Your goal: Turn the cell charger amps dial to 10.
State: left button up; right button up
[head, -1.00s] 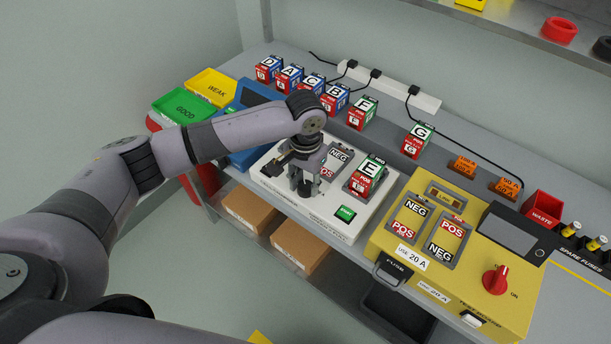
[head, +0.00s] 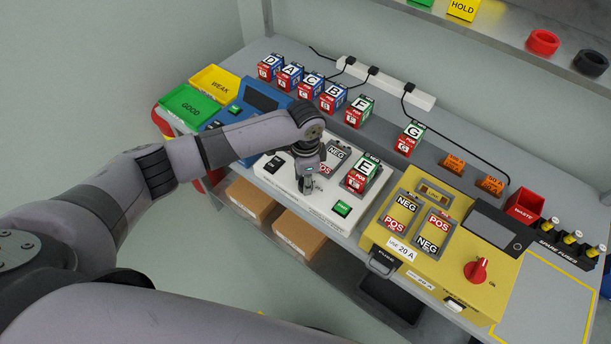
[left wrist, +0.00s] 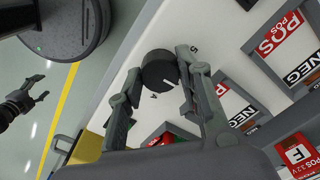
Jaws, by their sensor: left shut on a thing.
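My left gripper (head: 308,188) is over the charger's front part and hides the dial in the head view. In the left wrist view the black amps dial (left wrist: 160,68) sits between the two fingers of my left gripper (left wrist: 160,80), which is shut on it. A white mark shows on the dial; a 5 is printed nearby, other numbers are hidden or unclear. My right gripper (left wrist: 35,88) hangs apart, open and empty.
The yellow tester (head: 455,275) with its red knob (head: 476,270) stands to the right. A blue device (head: 255,105) and the green GOOD tray (head: 187,106) are to the left. Several lettered cells and a power strip (head: 385,83) stand behind the charger.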

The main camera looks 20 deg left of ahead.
pick_arm(q)
jog(key=shift+m, duration=0.4)
jog(key=o, duration=1.2)
jog(key=shift+c, duration=0.2)
jog(key=shift+r, duration=0.15)
notch_tip(320, 180, up, 12)
jog(key=shift+f, duration=0.2)
